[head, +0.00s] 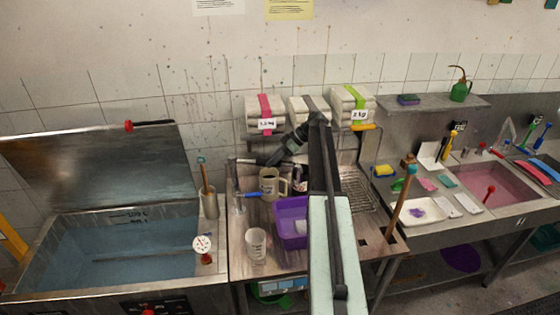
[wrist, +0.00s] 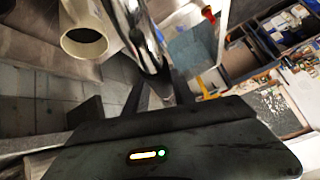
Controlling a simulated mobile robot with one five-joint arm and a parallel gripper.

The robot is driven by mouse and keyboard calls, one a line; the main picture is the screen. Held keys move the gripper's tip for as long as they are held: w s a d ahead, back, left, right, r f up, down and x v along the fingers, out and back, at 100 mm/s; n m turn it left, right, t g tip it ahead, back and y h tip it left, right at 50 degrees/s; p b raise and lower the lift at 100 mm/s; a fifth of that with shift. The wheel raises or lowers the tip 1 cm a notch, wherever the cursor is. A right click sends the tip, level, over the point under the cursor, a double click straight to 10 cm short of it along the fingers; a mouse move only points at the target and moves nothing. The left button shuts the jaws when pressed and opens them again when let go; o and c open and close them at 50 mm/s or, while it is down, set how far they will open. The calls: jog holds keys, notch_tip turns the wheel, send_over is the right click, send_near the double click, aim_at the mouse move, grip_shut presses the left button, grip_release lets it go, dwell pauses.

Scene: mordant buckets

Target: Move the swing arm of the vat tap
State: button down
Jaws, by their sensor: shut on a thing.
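My gripper (head: 266,160) is above the back left of the metal worktop, just right of the big vat, in the head view. In the wrist view its two dark fingers (wrist: 158,80) are closed on a shiny metal bar, which appears to be the swing arm (wrist: 138,32) of the vat tap. A pale pipe with a round open end (wrist: 85,42) shows left of the fingers. The vat (head: 100,245) stands at the left with its lid (head: 95,165) raised and bluish liquid inside. In the head view the tap is small and partly hidden by my arm.
A metal holder (head: 209,204) with a stick and a dial thermometer (head: 202,245) stand at the vat's right edge. A jug (head: 273,187), a clear beaker (head: 256,245) and a purple tub (head: 290,228) crowd the worktop below my gripper. White packs (head: 265,108) sit behind.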

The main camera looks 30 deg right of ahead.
jog(key=shift+s+f, duration=0.1)
jog(key=c, duration=1.1)
grip_release()
jog(key=shift+o, duration=0.2)
jog(key=p+v, duration=0.5)
jog(key=v, duration=0.2)
jog(key=shift+a+r, duration=0.1)
jog(key=shift+r, duration=0.2)
jog(key=shift+d+r+p, duration=0.2)
jog(key=shift+d+p, duration=0.1)
jog(key=shift+p, duration=0.05)
jog(key=shift+s+f, duration=0.1)
jog(key=shift+f, duration=0.05)
